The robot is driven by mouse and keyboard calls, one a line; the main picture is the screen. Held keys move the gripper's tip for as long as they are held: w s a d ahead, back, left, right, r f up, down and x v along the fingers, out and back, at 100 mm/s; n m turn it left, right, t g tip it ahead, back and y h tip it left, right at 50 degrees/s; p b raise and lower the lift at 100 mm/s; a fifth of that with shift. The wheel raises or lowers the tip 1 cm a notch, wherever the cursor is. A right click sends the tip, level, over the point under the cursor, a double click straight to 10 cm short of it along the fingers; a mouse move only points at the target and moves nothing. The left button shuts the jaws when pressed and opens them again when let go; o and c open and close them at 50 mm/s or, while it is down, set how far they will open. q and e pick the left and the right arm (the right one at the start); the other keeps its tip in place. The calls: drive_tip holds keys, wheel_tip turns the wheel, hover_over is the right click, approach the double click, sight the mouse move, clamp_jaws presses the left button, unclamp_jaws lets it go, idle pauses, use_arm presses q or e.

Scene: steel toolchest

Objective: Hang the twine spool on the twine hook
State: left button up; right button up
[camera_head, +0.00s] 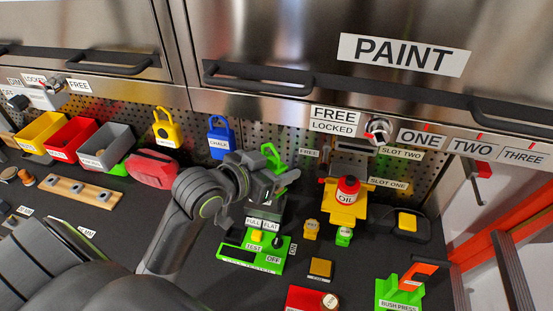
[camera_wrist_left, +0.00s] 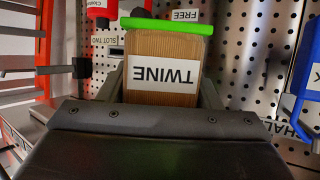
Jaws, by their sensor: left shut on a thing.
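The twine spool (camera_wrist_left: 160,44) is a brown wooden block with a white TWINE label, upside down in the wrist view, and a green edge. My left gripper (camera_wrist_left: 160,95) is shut on it, a jaw at each side. In the head view my left gripper (camera_head: 262,184) is in front of the perforated back panel, with green parts around its tip, apparently the spool's. I cannot make out the twine hook. My right gripper is not in view.
A blue CHALK holder (camera_head: 219,145) and a yellow one (camera_head: 165,131) hang left of my gripper. A red OIL container (camera_head: 347,190) stands on a yellow stand to the right. A green tester (camera_head: 255,253) lies below. A red case (camera_head: 152,168) is at left.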

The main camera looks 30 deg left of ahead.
use_arm(q)
drive_tip(key=w+a+f, duration=0.2)
drive_tip(key=w, duration=0.6)
drive_tip(key=shift+w, duration=0.4)
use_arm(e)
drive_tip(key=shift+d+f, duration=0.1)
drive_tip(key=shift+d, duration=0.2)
use_arm(q)
drive_tip(key=shift+a, duration=0.1)
idle(0.8)
drive_tip(key=o, duration=1.1)
drive_tip(key=shift+f, duration=0.1)
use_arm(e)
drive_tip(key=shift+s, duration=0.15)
